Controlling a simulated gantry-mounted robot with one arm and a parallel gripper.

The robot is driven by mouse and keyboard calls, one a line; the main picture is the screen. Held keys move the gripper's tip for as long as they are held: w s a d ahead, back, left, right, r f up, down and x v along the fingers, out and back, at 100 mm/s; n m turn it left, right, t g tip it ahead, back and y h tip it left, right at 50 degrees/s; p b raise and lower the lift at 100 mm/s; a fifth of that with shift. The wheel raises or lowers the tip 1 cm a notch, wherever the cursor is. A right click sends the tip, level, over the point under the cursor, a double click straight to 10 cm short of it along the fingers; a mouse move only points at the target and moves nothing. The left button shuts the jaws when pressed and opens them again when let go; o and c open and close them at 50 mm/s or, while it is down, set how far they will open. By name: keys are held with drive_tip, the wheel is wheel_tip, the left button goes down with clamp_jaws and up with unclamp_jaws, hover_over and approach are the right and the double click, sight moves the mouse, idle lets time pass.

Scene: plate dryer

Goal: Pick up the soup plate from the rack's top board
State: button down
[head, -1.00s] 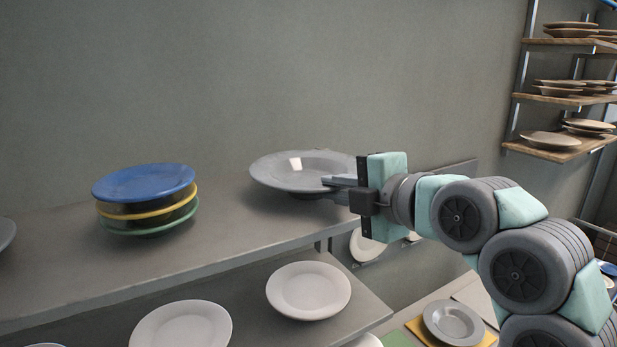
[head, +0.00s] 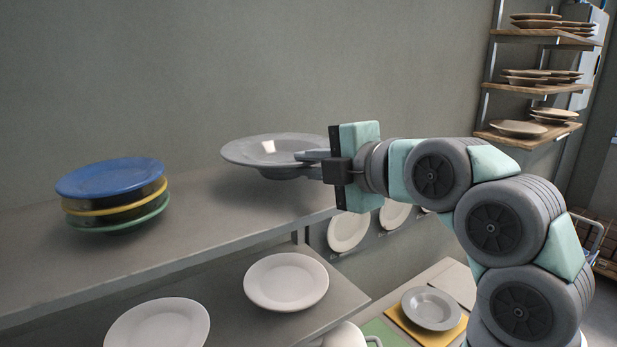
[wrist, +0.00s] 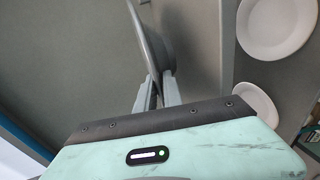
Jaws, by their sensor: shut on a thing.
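The grey soup plate (head: 245,152) is above the right end of the rack's grey top board (head: 215,235), with a gap showing under it. My gripper (head: 312,157) is shut on its right rim and holds it about level. In the wrist view the plate (wrist: 150,35) shows nearly edge-on, its rim between my gripper's fingers (wrist: 157,90). The fingers hide part of the rim.
A stack of blue, yellow, green and dark plates (head: 112,190) stands on the board to the left. White plates (head: 286,282) are on the lower board. A grey plate (head: 431,307) lies on a yellow mat. Wooden shelves (head: 520,132) with plates stand at the right.

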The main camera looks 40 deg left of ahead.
wheel_tip(320, 180, up, 18)
drive_tip(key=p, duration=0.3)
drive_tip(key=shift+p, duration=0.4)
